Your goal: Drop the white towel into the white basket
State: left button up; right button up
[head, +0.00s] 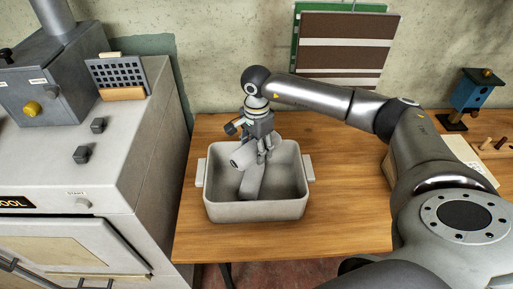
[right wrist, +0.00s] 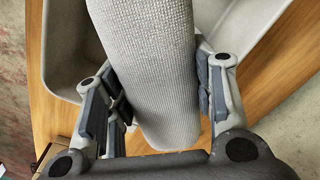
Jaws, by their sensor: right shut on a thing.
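The white towel (head: 242,154) is a rolled, woven cylinder. My right gripper (head: 262,151) is shut on it, above the open white basket (head: 256,211). In the right wrist view the towel (right wrist: 150,65) lies between the two fingers of the gripper (right wrist: 160,100), with the basket (right wrist: 62,60) behind it. My left gripper is not in view.
The basket stands on a wooden table (head: 345,200) with clear wood to its right. A grey machine (head: 150,150) stands close on the left.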

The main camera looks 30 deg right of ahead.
jog(key=shift+f+b, duration=1.35)
jog(key=shift+f, duration=1.4)
jog(key=o, duration=1.2)
jog(key=shift+c, duration=0.2)
jog(key=shift+r, duration=0.1)
notch_tip(320, 180, up, 12)
jog(key=shift+f, duration=0.1)
